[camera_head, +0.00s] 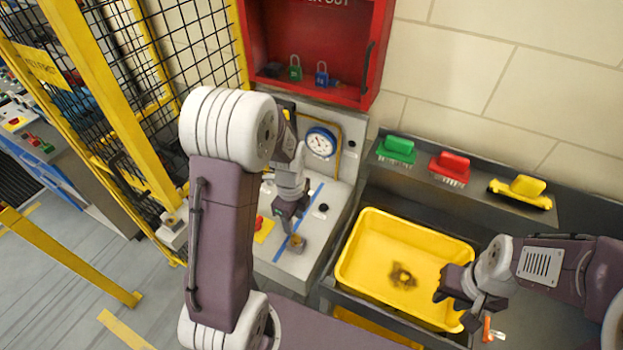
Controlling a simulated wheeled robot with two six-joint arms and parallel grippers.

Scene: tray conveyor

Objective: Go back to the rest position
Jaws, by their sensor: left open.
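My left gripper (290,222) hangs over the light grey panel, open, its fingertips close to a small brown-grey knob (297,243). I cannot tell whether they touch it. My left arm rises large in the middle of the view and hides part of the panel. My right gripper (452,303) reaches in from the right over the right side of the yellow tub (356,245). Its dark fingers are small, and I cannot tell whether they are open or shut. A dark brown stain (402,276) shows on the tub's floor.
A yellow mesh fence (105,110) stands on the left. The red lockout cabinet (380,45) with padlocks is at the back, above a round gauge (320,143). Green (397,148), red (450,167) and yellow (521,190) brushes sit on a ledge. An orange-handled item (487,329) is below my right arm.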

